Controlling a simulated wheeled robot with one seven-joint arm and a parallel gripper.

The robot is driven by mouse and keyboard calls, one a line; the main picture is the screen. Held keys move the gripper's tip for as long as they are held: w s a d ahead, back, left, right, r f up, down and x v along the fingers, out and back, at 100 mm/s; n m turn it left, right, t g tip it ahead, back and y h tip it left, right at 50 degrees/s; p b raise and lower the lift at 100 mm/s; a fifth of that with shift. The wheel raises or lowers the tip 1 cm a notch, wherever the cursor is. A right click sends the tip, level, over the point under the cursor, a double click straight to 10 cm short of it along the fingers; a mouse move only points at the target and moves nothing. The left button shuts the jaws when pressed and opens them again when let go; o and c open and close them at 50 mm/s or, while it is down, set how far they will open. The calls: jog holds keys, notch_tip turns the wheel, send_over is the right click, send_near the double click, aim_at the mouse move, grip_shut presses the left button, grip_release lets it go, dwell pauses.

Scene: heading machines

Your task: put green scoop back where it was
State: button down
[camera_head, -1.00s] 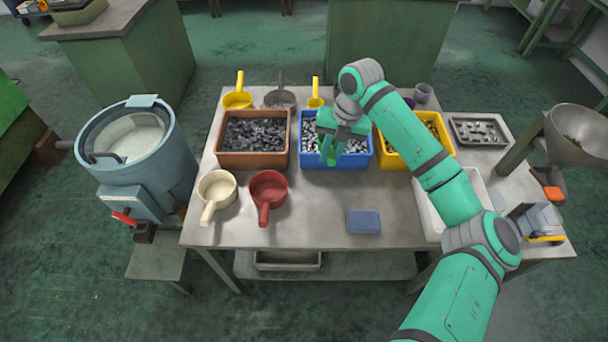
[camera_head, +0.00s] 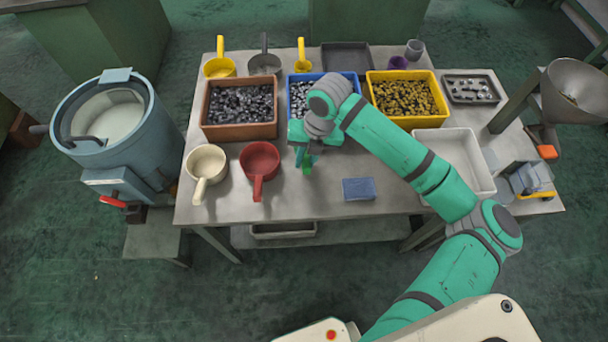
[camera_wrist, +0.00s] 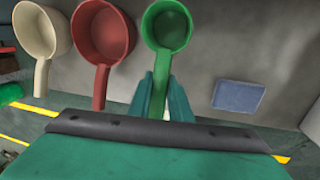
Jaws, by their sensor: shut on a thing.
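The green scoop (camera_wrist: 168,27) shows in the wrist view with its round bowl away from me and its handle between my fingers. My gripper (camera_wrist: 163,97) is shut on that handle. The bowl looks empty and lies over the grey table top, right of the red scoop. In the head view my gripper (camera_head: 305,160) is in front of the blue bin, and only a bit of the green scoop (camera_head: 307,164) shows under it; the rest is hidden. I cannot tell whether the scoop touches the table.
The red scoop (camera_head: 259,162) and cream scoop (camera_head: 206,165) stand to the left. A blue pad (camera_head: 358,189) lies to the right. Brown (camera_head: 239,132), blue (camera_head: 337,79) and yellow (camera_head: 412,121) bins stand behind, with a white tray (camera_head: 488,186) at right.

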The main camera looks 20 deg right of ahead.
jog(key=shift+s+a+f, duration=0.15)
jog(key=shift+s+f, duration=0.8)
jog(key=shift+f, duration=0.15)
jog(key=f, duration=0.3)
jog(key=shift+s+a+f, duration=0.15)
jog(key=shift+a+f, duration=0.05)
jog(key=c, duration=1.6)
grip_release()
jog(key=shift+f, duration=0.1)
